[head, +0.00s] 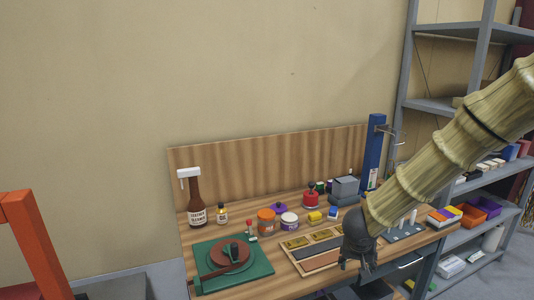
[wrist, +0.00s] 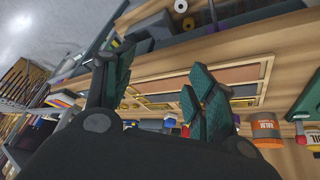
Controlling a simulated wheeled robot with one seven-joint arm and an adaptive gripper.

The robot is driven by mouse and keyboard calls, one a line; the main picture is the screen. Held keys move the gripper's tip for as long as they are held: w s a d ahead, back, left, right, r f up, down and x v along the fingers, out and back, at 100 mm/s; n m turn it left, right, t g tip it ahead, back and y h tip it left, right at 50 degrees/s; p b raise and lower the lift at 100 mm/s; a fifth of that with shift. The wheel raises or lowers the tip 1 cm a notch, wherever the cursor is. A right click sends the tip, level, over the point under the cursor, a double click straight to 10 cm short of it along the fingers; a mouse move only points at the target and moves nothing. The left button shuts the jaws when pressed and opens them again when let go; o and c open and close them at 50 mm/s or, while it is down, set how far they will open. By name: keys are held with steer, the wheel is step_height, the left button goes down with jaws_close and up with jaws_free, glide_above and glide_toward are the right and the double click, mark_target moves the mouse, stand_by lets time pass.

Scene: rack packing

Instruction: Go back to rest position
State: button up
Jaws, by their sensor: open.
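My gripper (head: 358,262) hangs in front of the wooden bench, over its front edge near the shallow wooden tray, at the end of my sleeved arm. In the wrist view its fingers (wrist: 155,90) are spread wide apart with nothing between them. The wooden tray (head: 318,266) lies on the bench below and beside the gripper; its compartments also show behind the fingers in the wrist view (wrist: 265,68). My forearm hides the right part of the bench.
A grey shelf rack (head: 432,106) stands at the right. An orange frame (head: 35,240) is at the left.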

steer(key=s+f+n+g, duration=0.1)
steer(key=s+f, duration=0.9)
steer(key=f, duration=0.2)
steer(key=s+f+n+g, duration=0.1)
steer(key=s+f+n, duration=0.1)
steer(key=s+f, duration=0.9)
steer(key=s+a+f+g+y, duration=0.1)
steer(key=s+f, duration=0.4)
steer(key=s, duration=0.5)
steer(key=s+a+f+g+y, duration=0.1)
steer(key=s+a+f+g, duration=0.1)
steer(key=s+f, duration=0.4)
steer(key=s, duration=0.4)
steer(key=shift+s+a+f+n+y, duration=0.15)
steer(key=shift+s+n+y, duration=0.15)
steer(key=shift+n, duration=0.1)
steer(key=shift+o, duration=0.5)
steer(key=shift+w, duration=0.1)
